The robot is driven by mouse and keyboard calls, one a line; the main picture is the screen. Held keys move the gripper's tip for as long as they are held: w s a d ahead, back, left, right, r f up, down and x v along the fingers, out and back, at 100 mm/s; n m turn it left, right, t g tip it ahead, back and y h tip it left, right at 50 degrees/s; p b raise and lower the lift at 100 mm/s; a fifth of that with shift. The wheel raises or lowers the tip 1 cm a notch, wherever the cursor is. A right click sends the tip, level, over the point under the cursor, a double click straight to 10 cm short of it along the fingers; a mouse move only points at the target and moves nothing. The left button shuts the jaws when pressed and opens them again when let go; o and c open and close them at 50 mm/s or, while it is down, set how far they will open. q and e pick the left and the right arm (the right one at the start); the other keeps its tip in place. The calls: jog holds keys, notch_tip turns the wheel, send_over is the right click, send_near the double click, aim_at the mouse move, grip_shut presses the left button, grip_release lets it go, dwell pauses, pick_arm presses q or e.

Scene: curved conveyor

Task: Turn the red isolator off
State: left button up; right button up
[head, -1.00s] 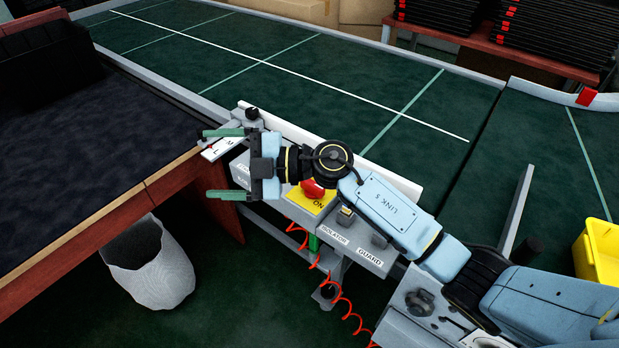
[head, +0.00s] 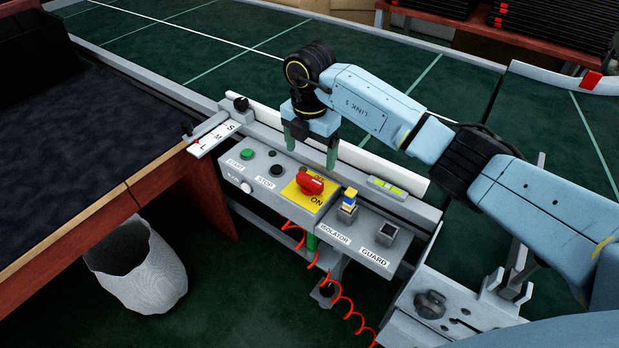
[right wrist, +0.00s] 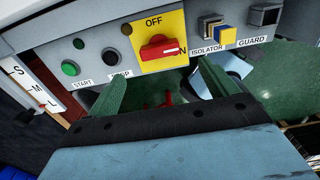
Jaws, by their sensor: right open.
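The red isolator knob (head: 310,183) sits on a yellow plate (head: 298,197) on the grey control box. In the right wrist view the red knob (right wrist: 160,47) lies sideways, its right end by the ON label, with OFF printed above it. My left gripper is not in view.
The box carries a green START button (head: 246,154), a black STOP button (head: 271,171), a blue-and-yellow key piece (head: 349,200) above the ISOLATOR label and a GUARD socket (head: 387,234). A white conveyor rail (head: 385,170) runs behind. A red coiled cable (head: 345,305) hangs below.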

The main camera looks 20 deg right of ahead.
aim_at(310, 178)
notch_tip(310, 178, down, 8)
jog(key=shift+b, duration=0.75)
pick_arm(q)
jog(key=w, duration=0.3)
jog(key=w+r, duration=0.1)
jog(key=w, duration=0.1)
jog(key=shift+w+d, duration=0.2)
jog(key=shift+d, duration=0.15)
pick_arm(e)
jog(key=shift+f, duration=0.45)
jog(key=c, duration=1)
